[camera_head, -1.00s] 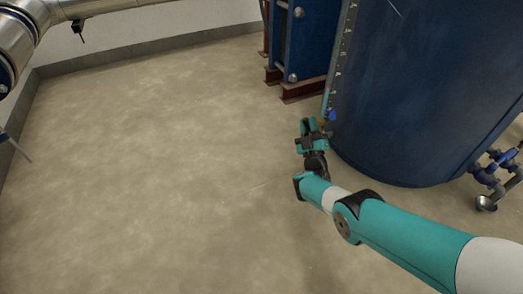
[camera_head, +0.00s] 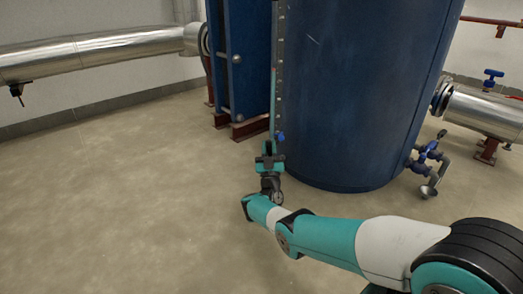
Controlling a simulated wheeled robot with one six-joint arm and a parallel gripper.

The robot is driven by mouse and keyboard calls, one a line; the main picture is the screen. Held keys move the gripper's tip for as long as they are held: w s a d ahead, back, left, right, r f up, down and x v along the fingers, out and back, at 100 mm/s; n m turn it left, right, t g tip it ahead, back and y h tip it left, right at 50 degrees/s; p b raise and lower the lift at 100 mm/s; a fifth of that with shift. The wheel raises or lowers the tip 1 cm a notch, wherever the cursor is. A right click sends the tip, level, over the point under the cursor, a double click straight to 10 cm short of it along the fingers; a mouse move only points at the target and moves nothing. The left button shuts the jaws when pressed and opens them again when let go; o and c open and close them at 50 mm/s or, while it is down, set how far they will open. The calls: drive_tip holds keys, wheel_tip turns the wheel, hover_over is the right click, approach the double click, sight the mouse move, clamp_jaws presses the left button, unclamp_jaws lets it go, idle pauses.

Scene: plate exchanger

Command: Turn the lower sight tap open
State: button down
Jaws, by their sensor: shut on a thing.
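A dark blue upright tank (camera_head: 360,95) stands right of centre. A thin upright sight gauge (camera_head: 274,75) runs down its left side. The lower sight tap (camera_head: 281,136) shows as a small blue part at the foot of the gauge. My gripper (camera_head: 268,148), teal and black, is at the tap, just left of and below the blue part. It is shut on the lower sight tap. The jaws hide the part they hold, and the tap's angle is too small to tell.
A blue plate exchanger frame (camera_head: 238,60) on red-brown feet stands left of the gauge. A drain valve with blue handles (camera_head: 428,155) sits at the tank's lower right. A silver pipe (camera_head: 100,52) runs along the back left wall. The floor (camera_head: 120,200) at left is clear.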

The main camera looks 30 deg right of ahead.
drive_tip(key=shift+a+r, duration=0.1)
drive_tip(key=shift+a, duration=0.1)
drive_tip(key=c, duration=1)
unclamp_jaws()
drive_tip(key=shift+d, duration=0.1)
drive_tip(key=shift+s, duration=0.1)
